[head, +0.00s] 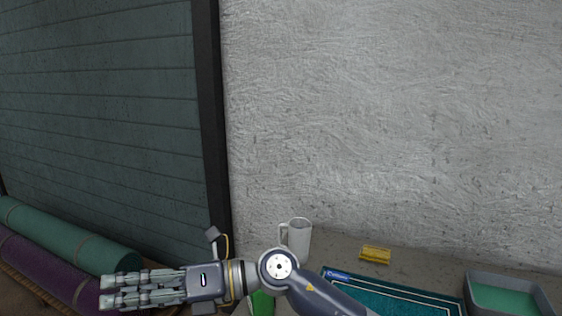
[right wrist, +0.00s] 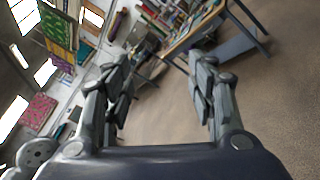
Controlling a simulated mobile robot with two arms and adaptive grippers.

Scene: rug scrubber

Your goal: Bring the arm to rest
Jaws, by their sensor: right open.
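My right gripper (head: 110,291) is at the lower left of the head view, with its fingers pointing left. It is near the rolled rugs and away from the worktop items. In the right wrist view my right gripper (right wrist: 160,75) is open, its two fingers wide apart with nothing between them. A brown floor and a tilted view of the room show beyond the fingers. My left gripper is in neither view.
A white mug (head: 298,238), a yellow block (head: 375,254), a teal rug (head: 400,299) and a grey tray (head: 545,299) with green inside are on the worktop. A green roll (head: 70,240) and a purple roll (head: 40,270) lie at left. A table (right wrist: 190,40) shows in the wrist view.

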